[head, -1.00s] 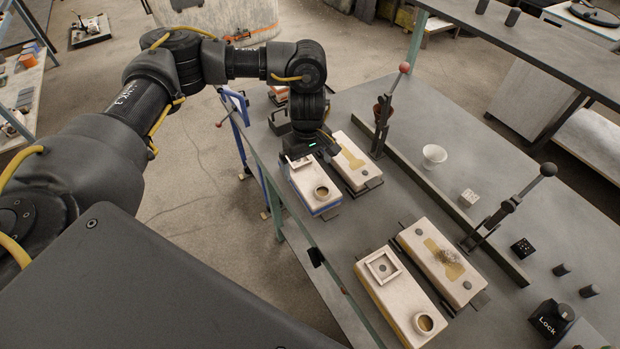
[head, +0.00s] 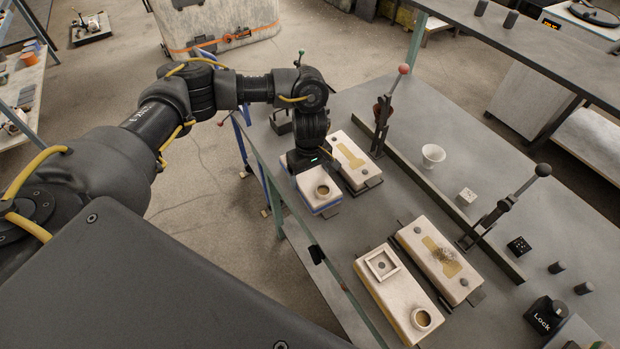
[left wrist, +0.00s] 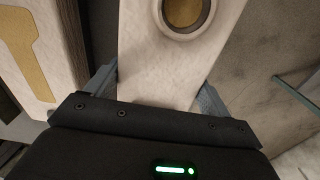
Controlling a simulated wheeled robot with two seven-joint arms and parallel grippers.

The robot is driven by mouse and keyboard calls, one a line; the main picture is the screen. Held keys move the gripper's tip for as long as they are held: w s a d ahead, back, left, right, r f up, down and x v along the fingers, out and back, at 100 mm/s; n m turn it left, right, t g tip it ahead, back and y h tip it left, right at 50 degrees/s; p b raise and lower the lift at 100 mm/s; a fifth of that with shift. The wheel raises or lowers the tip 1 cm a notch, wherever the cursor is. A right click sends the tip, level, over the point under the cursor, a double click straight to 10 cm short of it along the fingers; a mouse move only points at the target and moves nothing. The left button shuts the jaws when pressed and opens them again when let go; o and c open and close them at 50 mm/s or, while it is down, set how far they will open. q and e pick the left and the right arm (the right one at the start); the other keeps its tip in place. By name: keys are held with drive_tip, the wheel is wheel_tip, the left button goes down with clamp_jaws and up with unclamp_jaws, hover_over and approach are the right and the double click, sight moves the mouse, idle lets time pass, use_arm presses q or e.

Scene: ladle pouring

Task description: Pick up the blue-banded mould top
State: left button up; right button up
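The blue-banded mould top (head: 318,178) is a pale block with a round sand-coloured cup and a blue band low on its side. It sits on the table's near-left edge in the head view. My left gripper (head: 308,168) is over its far end and hides that part. In the left wrist view the pale top (left wrist: 170,60) lies between the two fingers of my left gripper (left wrist: 160,88), one beside each long side. The fingers look spread, very close to the sides; contact is unclear. My right gripper is not in view.
A mould half with a yellowish cavity (head: 352,160) lies just right of the top. Nearer are another pale mould top (head: 400,295) and open half (head: 440,262). Two lever clamps (head: 383,115) (head: 505,205), a rail and a white cup (head: 433,156) stand to the right.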

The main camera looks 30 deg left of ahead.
sight(310, 173)
use_arm(q)
drive_tip(key=c, duration=1)
drive_tip(key=shift+w+r, duration=0.1)
drive_tip(key=shift+c, duration=0.4)
drive_tip(key=shift+r, duration=0.45)
wheel_tip(310, 173, up, 2)
drive_tip(key=s+d+r, duration=0.1)
drive_tip(key=r, duration=0.1)
drive_tip(key=s+d+r, duration=0.1)
drive_tip(key=r, duration=0.1)
drive_tip(key=s+d+r+b, duration=0.1)
drive_tip(key=d+r, duration=0.1)
drive_tip(key=shift+s+r, duration=0.15)
drive_tip(key=shift+s, duration=0.15)
drive_tip(key=s+d+r+b, duration=0.2)
drive_tip(key=s+d+r, duration=0.1)
drive_tip(key=s+d, duration=0.2)
drive_tip(key=shift+s+d+r, duration=0.35)
drive_tip(key=shift+d, duration=0.4)
drive_tip(key=shift+a, duration=0.1)
